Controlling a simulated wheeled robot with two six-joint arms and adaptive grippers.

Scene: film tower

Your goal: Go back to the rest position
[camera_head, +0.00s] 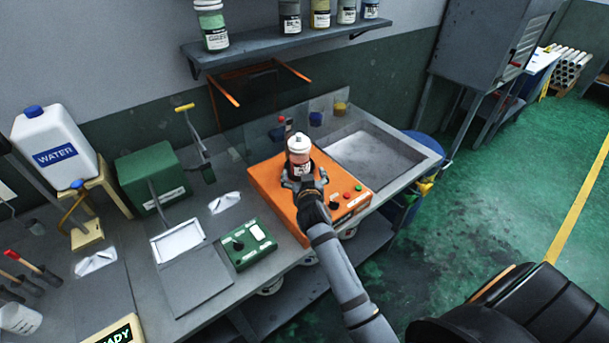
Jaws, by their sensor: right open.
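My right gripper (305,184) is in the middle of the view, with its arm coming up from the bottom. It is open, with its fingers close to the near side of a small bottle (299,158) that has a white cap and a reddish label. The bottle stands upright at the orange machine (268,180) on the bench. The gripper hides the bottle's lower part, so I cannot tell whether the fingers touch it. My left gripper is not in view.
The orange machine has buttons beside the gripper. A sink (372,158) lies to the right, and a green control box (247,244) to the left. A green box (150,175) and a water canister (57,143) stand further left. A wall shelf (285,42) holds several bottles. Green floor lies open at right.

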